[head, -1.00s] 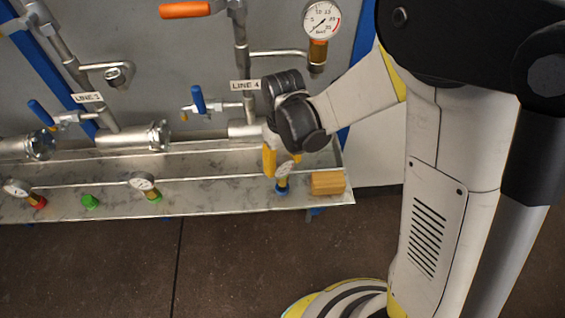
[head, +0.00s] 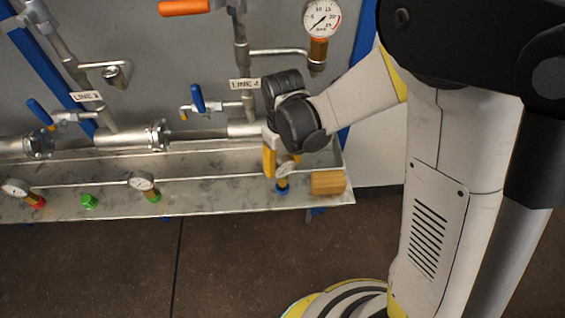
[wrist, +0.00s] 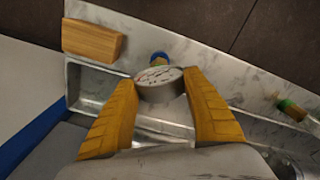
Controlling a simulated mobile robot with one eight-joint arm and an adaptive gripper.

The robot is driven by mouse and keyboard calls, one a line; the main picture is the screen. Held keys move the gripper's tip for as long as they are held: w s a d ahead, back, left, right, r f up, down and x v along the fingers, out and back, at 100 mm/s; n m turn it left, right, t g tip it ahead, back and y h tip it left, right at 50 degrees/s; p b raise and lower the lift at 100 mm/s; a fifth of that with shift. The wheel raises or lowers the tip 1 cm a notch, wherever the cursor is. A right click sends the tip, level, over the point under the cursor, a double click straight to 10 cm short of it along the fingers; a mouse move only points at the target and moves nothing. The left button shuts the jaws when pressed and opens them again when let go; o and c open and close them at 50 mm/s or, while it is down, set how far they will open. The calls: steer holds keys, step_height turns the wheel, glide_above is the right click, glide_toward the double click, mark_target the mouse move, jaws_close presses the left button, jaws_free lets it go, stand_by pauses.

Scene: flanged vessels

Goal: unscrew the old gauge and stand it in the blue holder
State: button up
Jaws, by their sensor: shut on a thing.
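My gripper (wrist: 162,98) is shut on a pressure gauge (wrist: 160,84) with a round white dial, one yellow finger on each side. The blue holder (wrist: 159,57) shows right behind the gauge in the wrist view. In the head view the held gauge (head: 287,166) is just over the blue holder (head: 282,188) on the shelf, its stem in line with it. I cannot tell whether the stem is seated. Another gauge (head: 322,18) is mounted upright on the pipe branch at Line 4.
A wooden block (head: 328,182) lies close right of the blue holder. Along the metal shelf (head: 215,198) are gauges at a red holder (head: 18,188) and a green holder (head: 143,183), with a green piece (head: 89,201) between them. Pipes and valves stand behind.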

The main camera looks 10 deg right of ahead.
steer(key=shift+f+b, duration=0.95)
steer(key=shift+f, duration=0.25)
steer(key=o, duration=1.3)
steer(key=shift+r, duration=0.1)
steer(key=shift+o, duration=0.2)
steer(key=shift+r, duration=0.1)
